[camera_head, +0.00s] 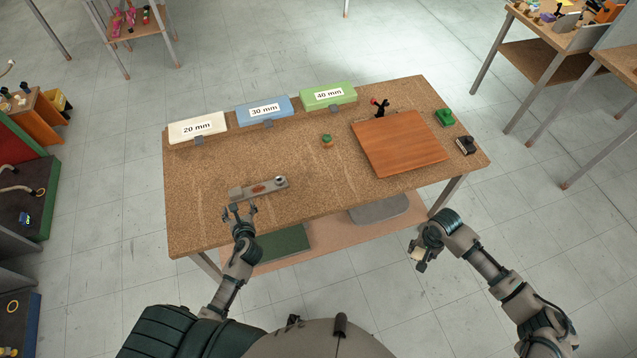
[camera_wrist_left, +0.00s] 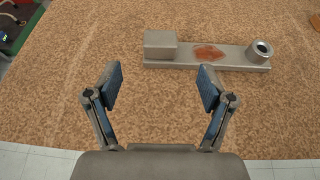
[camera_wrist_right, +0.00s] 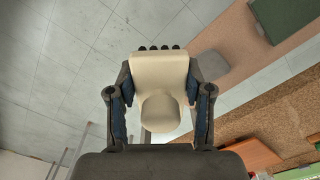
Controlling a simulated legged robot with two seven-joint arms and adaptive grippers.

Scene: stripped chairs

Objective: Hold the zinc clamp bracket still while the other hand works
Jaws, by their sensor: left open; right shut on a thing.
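The zinc clamp bracket (camera_head: 273,184) lies flat near the table's front left edge. It is a grey bar with a block at its left end, a reddish-brown patch in the middle and a round collar at its right end. It also shows in the left wrist view (camera_wrist_left: 229,56). My left gripper (camera_head: 239,209) is open and empty just in front of the bracket's block end, apart from it. My right gripper (camera_wrist_right: 160,95) is shut on a cream tool (camera_wrist_right: 157,70) with a rounded knob and several dark tips, held off the table's front edge.
White (camera_head: 197,128), blue (camera_head: 264,111) and green (camera_head: 328,97) boxes labelled 20, 30 and 40 mm line the back edge. A reddish-brown board (camera_head: 400,145) lies at the right. A small green-topped item (camera_head: 327,141) stands mid-table. Cork around the bracket is clear.

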